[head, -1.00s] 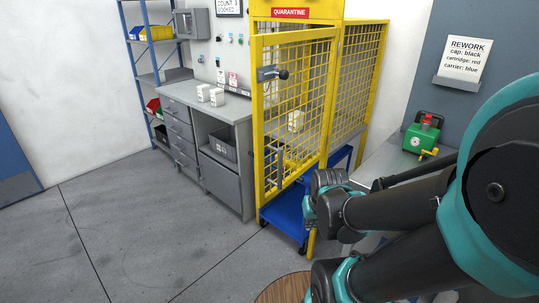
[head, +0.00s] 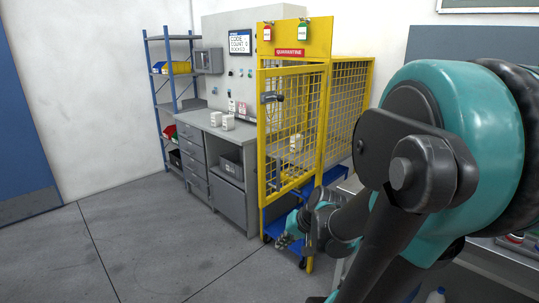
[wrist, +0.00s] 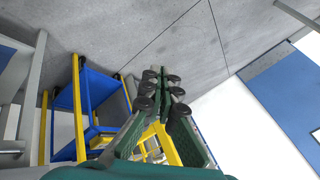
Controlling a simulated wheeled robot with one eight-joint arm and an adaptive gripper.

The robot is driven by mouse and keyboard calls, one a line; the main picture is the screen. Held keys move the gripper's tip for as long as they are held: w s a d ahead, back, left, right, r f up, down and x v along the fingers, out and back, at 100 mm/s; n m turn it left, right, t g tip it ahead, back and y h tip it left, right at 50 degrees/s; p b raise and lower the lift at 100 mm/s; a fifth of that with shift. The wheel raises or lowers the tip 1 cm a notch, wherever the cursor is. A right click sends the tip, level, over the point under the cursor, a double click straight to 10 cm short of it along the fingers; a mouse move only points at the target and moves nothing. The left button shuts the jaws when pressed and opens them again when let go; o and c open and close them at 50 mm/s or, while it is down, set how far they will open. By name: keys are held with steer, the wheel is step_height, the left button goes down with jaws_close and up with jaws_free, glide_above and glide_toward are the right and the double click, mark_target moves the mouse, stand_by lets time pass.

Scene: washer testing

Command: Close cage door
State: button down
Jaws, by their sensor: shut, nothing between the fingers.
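The quarantine cage (head: 340,62) is a yellow frame with mesh sides in the head view. Its yellow mesh door (head: 291,188) carries a dark handle (head: 271,98) near its left edge. The door's lower edge slopes up to the right, unlike the blue base (head: 270,228), so the door looks swung out of line with the front; how far I cannot tell. My gripper (head: 281,242) is low in front of the base, below the door and well below the handle. In the wrist view its green fingers (wrist: 165,85) are shut and empty, with yellow bars close behind them.
A grey drawer cabinet (head: 195,160) with white boxes stands left of the cage, and a blue shelf rack (head: 160,95) beyond it. Open grey floor (head: 130,235) lies at front left. My arm covers much of the right side.

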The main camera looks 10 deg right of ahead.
steer(key=w+r+m+t+y, duration=0.3)
steer(key=w+r+y, duration=0.1)
steer(key=w+r, duration=0.4)
steer(key=m+t+y, duration=0.3)
steer(key=m+t, duration=0.1)
steer(key=t, duration=0.2)
glide_toward(265, 148)
steer(key=x, duration=0.6)
steer(key=shift+w+a+f, duration=0.1)
steer(key=shift+w+a, duration=0.05)
steer(key=shift+w, duration=0.25)
